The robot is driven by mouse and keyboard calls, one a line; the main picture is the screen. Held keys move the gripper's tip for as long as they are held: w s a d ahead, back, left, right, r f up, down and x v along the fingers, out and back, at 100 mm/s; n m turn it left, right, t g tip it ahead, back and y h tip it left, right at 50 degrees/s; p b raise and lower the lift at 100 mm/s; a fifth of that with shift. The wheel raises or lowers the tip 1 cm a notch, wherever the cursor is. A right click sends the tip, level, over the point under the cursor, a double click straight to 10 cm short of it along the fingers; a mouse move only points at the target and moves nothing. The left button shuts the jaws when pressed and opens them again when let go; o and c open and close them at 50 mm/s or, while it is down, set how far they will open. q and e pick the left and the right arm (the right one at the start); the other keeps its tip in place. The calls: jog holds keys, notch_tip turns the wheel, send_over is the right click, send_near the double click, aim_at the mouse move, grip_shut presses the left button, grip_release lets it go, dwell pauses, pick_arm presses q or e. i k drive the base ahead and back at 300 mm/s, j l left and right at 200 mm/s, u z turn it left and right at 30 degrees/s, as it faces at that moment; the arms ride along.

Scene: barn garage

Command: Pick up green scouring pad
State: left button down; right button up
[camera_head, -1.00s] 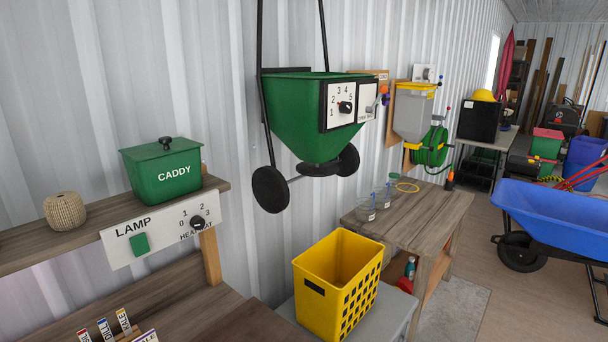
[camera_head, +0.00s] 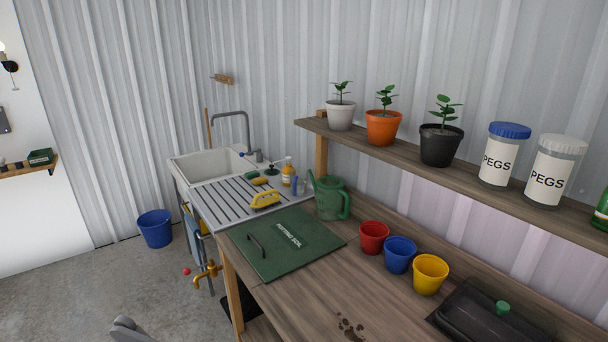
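A small green item (camera_head: 259,181) lies on the ribbed drainboard beside the sink. It may be the green scouring pad, but it is too small to tell for sure. A yellow item with a handle (camera_head: 265,200) lies just in front of it, and an orange-yellow bottle (camera_head: 288,173) stands to its right.
The drainboard (camera_head: 219,205) joins a white sink (camera_head: 205,163). A blue bucket (camera_head: 155,228) stands on the floor. The floor at left is clear.

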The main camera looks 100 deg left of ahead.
aim_at(253, 174)
jog(key=j+u, duration=0.1)
jog(key=u, duration=3.7)
jog(key=i+j+z, duration=0.15)
jog(key=i+j, duration=0.5)
jog(key=i, duration=0.25)
jog(key=i+j+z, duration=0.1)
jog(key=i+j, duration=0.65)
jog(key=i+j+u, duration=0.2)
jog(key=j, duration=0.25)
jog(key=i+j+u, duration=0.15)
jog(key=i+j, duration=0.15)
jog(key=j, duration=0.15)
jog(key=i+j+u, duration=0.2)
jog(key=j, duration=0.2)
jog(key=i, duration=0.05)
